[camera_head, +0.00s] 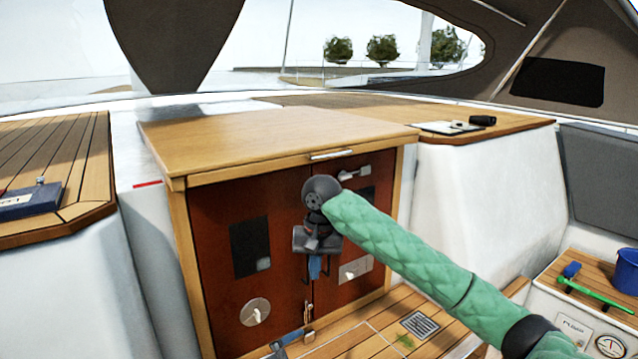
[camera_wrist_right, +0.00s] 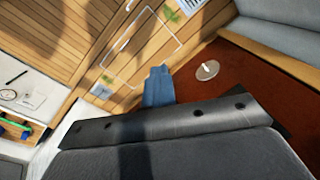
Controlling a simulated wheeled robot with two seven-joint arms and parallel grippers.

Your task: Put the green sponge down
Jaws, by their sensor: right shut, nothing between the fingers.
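My right gripper (camera_head: 316,268) hangs in front of the red-brown cabinet doors (camera_head: 285,220). Its blue fingers are together, with nothing visible between them. In the right wrist view the gripper (camera_wrist_right: 158,84) points toward the plank floor, also shut and empty. I cannot make out a green sponge for certain. A small ragged green patch (camera_head: 405,341) lies on the planks by the floor grate. Green patches also show in the right wrist view (camera_wrist_right: 170,15), too small to identify.
A wooden counter top (camera_head: 270,140) covers the cabinet. On the right bench are a blue bucket (camera_head: 627,272) and a green-handled brush (camera_head: 598,291). A blue box (camera_head: 30,203) sits on the left deck. Papers and a dark object lie on the back right ledge (camera_head: 510,118).

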